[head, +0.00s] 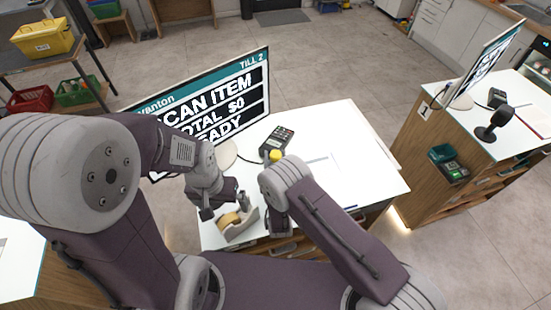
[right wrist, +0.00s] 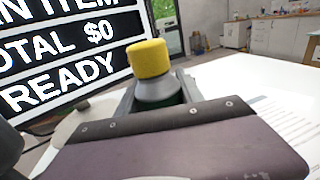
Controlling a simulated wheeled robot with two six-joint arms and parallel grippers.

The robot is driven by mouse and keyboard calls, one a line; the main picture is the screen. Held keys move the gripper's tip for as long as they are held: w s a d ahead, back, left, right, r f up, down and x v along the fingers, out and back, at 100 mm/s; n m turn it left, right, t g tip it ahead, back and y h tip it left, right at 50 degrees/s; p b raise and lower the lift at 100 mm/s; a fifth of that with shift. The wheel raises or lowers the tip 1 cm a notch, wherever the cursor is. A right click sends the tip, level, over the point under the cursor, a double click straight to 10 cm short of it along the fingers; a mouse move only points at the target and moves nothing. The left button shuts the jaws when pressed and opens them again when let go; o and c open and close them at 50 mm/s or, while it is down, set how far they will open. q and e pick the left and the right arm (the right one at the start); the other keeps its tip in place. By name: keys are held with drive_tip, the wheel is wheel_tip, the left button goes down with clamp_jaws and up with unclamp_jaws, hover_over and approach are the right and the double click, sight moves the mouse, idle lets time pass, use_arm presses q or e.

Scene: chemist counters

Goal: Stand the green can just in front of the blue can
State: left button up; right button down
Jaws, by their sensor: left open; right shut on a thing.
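A can with a yellow cap, a grey shoulder and a dark green strip of body (right wrist: 153,72) stands up between the fingers of my right gripper (right wrist: 158,98). This is the green can; its lower body is hidden by the gripper. In the head view only its yellow cap (head: 276,155) shows, past my right wrist, which hides the right fingers. My left gripper (head: 226,207) is open and empty over the counter, close to the tape dispenser. I see no blue can in either view.
The till screen (head: 222,105) stands at the counter's back left. A card reader (head: 277,141) is behind the green can, and a tape dispenser (head: 238,224) is at the front left. The white counter (head: 345,130) has free room to the right, beside some paper (head: 325,168).

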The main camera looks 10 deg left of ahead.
drive_tip(key=shift+w+f, duration=0.25)
drive_tip(key=shift+f, duration=0.65)
use_arm(q)
drive_tip(key=shift+w+f, duration=0.15)
use_arm(e)
drive_tip(key=c, duration=1.2)
unclamp_jaws()
drive_tip(key=shift+f, duration=0.1)
drive_tip(key=o, duration=0.5)
drive_tip(key=shift+s, duration=0.1)
drive_tip(key=shift+c, duration=0.2)
use_arm(q)
drive_tip(key=shift+w+a, duration=0.1)
use_arm(e)
drive_tip(key=shift+a, duration=0.1)
